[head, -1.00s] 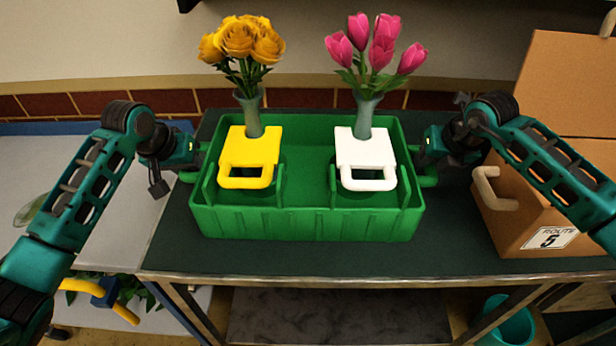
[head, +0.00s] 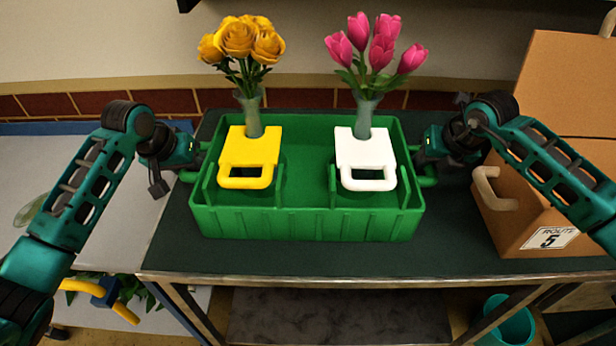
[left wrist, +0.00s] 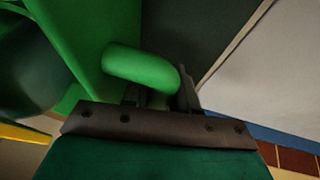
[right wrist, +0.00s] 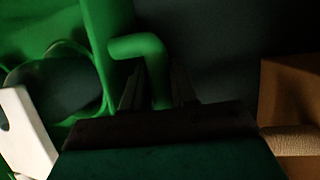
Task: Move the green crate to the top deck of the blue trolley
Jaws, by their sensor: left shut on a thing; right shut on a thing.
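The green crate (head: 300,222) stands level on the dark green top of a metal-framed table (head: 400,262). It holds a vase of yellow roses (head: 241,42) with a yellow handled piece and a vase of pink tulips (head: 373,45) with a white handled piece. My left gripper (head: 196,162) is shut on the crate's left handle, which shows in the left wrist view (left wrist: 140,68). My right gripper (head: 428,165) is shut on the right handle, seen in the right wrist view (right wrist: 140,46). A blue-edged grey deck (head: 105,220), apparently the blue trolley's, lies left of the table.
A brown box (head: 520,215) marked "Route 5" stands close to my right gripper. The grey deck on the left looks mostly clear. A teal bucket (head: 510,325) is low at the right. A yellow bar (head: 85,287) and some leaves are below the deck.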

